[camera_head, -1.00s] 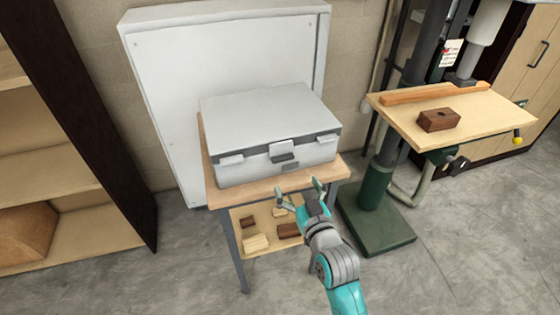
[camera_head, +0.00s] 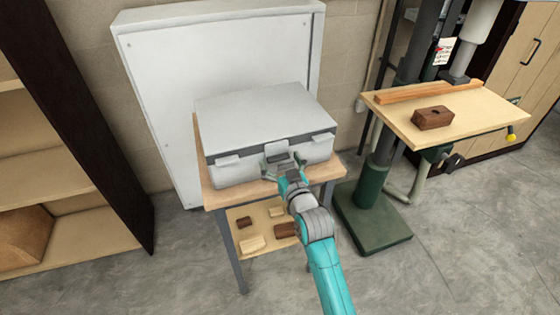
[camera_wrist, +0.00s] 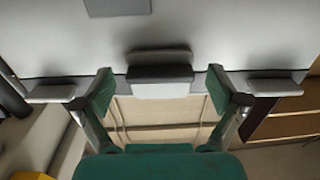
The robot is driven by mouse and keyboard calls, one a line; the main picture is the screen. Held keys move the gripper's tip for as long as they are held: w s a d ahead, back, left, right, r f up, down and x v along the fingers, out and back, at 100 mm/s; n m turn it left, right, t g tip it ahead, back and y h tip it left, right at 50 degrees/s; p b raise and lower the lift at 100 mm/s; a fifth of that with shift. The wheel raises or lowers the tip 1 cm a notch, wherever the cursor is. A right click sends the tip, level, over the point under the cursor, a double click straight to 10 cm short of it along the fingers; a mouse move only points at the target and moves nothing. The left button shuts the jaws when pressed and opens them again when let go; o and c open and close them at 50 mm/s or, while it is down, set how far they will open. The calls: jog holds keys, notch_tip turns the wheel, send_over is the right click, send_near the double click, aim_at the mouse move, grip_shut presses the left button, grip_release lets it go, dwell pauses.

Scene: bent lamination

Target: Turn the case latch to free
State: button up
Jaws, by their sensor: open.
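A pale grey case (camera_head: 262,120) stands shut on a small wooden-topped table (camera_head: 216,198). Its front has a dark band and a central latch (camera_head: 277,150), partly hidden by my gripper in the head view. In the wrist view the latch (camera_wrist: 160,83) is a light block with a darker upper part. My gripper (camera_head: 284,163) is at the case front, in line with the latch. In the wrist view my open gripper (camera_wrist: 160,92) has one green fingertip on each side of the latch, with a gap on both sides. I cannot tell whether the fingers touch the case.
Smaller side catches (camera_wrist: 275,87) flank the latch on the case front. Several wood blocks (camera_head: 251,243) lie on the table's lower shelf. A white cabinet (camera_head: 160,100) stands behind. A drill press table (camera_head: 470,124) with a brown block (camera_head: 433,117) is at right. Floor in front is open.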

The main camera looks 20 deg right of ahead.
aim_at(269, 151)
jog(key=c, duration=1.1)
jog(key=shift+c, duration=0.2)
jog(key=m, duration=0.2)
jog(key=a+m, duration=0.1)
jog(key=m, duration=0.1)
jog(key=shift+r+m, duration=0.15)
jog(key=shift+m, duration=0.25)
jog(key=m, duration=0.3)
jog(key=a+m, duration=0.1)
jog(key=shift+r+m, duration=0.25)
jog(key=shift+m, duration=0.05)
jog(key=m, duration=0.2)
jog(key=r+m, duration=0.1)
jog(key=m, duration=0.1)
jog(key=shift+a, duration=0.2)
jog(key=shift+r+m, duration=0.2)
jog(key=shift+m, duration=0.95)
jog(key=shift+r+m, duration=0.15)
jog(key=shift+m, duration=1)
